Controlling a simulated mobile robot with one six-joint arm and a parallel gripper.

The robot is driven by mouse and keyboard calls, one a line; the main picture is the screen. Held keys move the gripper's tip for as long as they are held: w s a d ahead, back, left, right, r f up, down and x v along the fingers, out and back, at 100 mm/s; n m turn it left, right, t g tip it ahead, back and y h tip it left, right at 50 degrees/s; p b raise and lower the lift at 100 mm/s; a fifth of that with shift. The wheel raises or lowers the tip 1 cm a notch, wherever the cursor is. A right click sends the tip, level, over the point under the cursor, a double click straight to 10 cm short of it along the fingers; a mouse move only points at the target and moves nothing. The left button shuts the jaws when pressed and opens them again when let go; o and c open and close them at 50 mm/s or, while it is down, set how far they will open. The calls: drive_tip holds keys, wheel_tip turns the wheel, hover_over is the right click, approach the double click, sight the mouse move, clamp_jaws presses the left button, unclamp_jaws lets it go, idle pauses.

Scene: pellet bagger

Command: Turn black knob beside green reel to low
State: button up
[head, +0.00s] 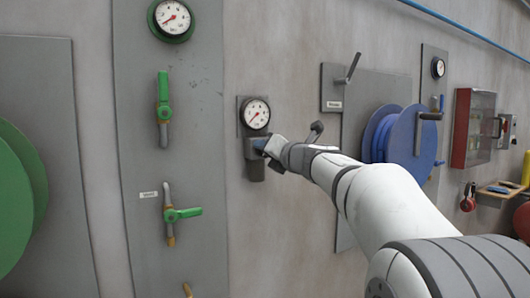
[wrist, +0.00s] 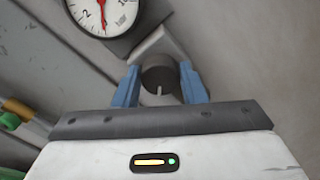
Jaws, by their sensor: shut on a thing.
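The black knob (wrist: 158,76) is a short dark cylinder with a white mark that points down in the wrist view. It sits on the grey regulator body (head: 255,170), below a round white gauge (head: 256,114) with a red needle. My gripper (wrist: 159,86) has its two blue fingers on either side of the knob and is shut on it. In the head view my gripper (head: 264,146) reaches the regulator from the right and hides the knob. The green reel (head: 22,190) is at the far left.
A grey panel between reel and regulator carries a green-rimmed gauge (head: 171,19) and green-handled valves (head: 164,110), (head: 182,213). Right of my gripper are a lever (head: 348,69), a blue reel (head: 390,136) and a red cabinet (head: 474,128). Bare wall lies below the regulator.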

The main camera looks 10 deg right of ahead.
drive_tip(key=shift+f, duration=0.25)
drive_tip(key=o, duration=1)
drive_tip(key=shift+r, duration=0.15)
drive_tip(key=shift+s, duration=0.1)
drive_tip(key=v, duration=0.7)
drive_tip(key=shift+s, duration=0.3)
